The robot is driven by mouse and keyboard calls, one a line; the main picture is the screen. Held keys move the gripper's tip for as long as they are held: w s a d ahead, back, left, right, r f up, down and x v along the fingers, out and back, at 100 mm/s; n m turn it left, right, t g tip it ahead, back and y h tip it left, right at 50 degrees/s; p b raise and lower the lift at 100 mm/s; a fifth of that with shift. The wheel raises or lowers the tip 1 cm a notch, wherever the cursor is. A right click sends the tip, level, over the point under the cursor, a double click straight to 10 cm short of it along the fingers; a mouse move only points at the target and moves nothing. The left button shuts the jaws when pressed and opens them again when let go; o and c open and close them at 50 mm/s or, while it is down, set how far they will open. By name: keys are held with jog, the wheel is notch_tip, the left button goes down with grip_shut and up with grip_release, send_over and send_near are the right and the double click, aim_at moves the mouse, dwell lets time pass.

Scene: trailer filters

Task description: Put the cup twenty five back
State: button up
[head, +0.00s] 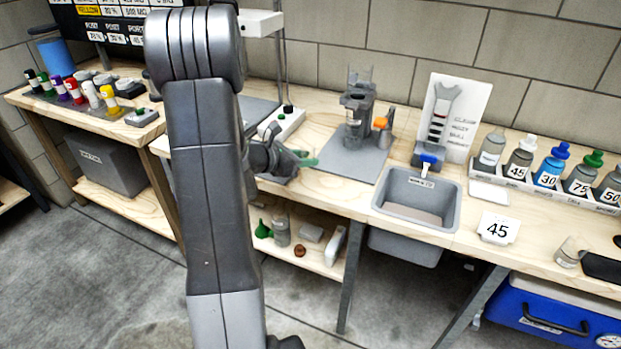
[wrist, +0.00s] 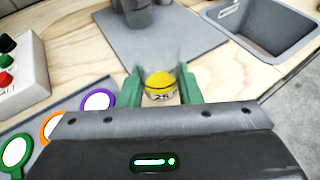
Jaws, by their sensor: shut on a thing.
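The cup twenty five (wrist: 161,88) is a small clear cup with a yellow top or contents and a label reading 25. It sits between the green fingers of my gripper (wrist: 160,82), which is shut on it. In the head view my gripper (head: 305,161) is over the wooden bench, left of the grey mat, and the cup cannot be made out there. In the wrist view, purple (wrist: 98,100), orange (wrist: 53,127) and green (wrist: 17,152) rings with white centres lie on a grey strip to the left of the cup.
A grey mat (head: 333,166) carries a grey apparatus (head: 357,105). A grey sink (head: 416,192) and a 45 card (head: 497,229) are to the right, with labelled bottles (head: 551,167) behind. A button box (wrist: 20,75) stands left in the wrist view.

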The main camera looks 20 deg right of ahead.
aim_at(305, 181)
jog(key=shift+f, duration=2.6)
jog(key=shift+f, duration=0.1)
jog(key=shift+f+b, duration=0.15)
jog(key=shift+b, duration=0.3)
jog(key=o, duration=1)
jog(key=shift+c, duration=0.2)
jog(key=shift+r, duration=0.2)
jog(key=shift+r+p, duration=0.15)
jog(key=shift+p, duration=0.2)
jog(key=v, duration=1.2)
